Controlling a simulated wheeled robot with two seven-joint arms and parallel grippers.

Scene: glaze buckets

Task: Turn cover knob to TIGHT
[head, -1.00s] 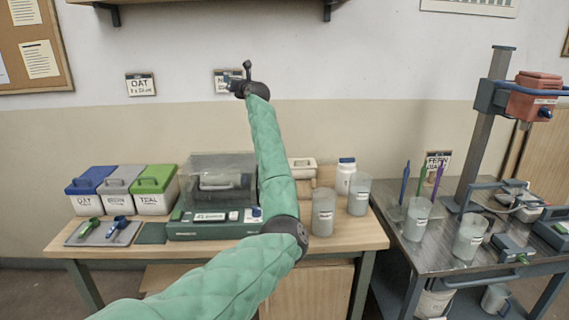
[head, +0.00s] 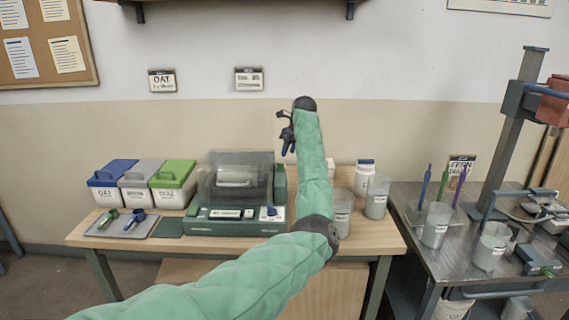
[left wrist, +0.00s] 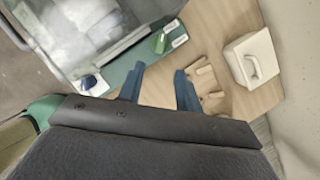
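A green bench machine (head: 236,225) with a clear cover (head: 235,175) stands on the wooden bench. A dark blue knob (head: 268,212) sits at the right end of its front panel. In the left wrist view a blue knob (left wrist: 90,82) and a green knob or lever (left wrist: 160,42), each by a white label, show on the machine. I cannot read TIGHT or tell either knob's setting. My left gripper (head: 287,148) hangs in the air above and right of the machine. Its two blue fingers (left wrist: 158,87) are apart with nothing between them. My right gripper is out of view.
Lidded bins (head: 172,183) and a tray of scoops (head: 121,223) stand left of the machine. Grey beakers (head: 376,198), a white jar (head: 364,175) and a white box (left wrist: 252,58) stand to the right. A metal cart (head: 470,262) adjoins at right.

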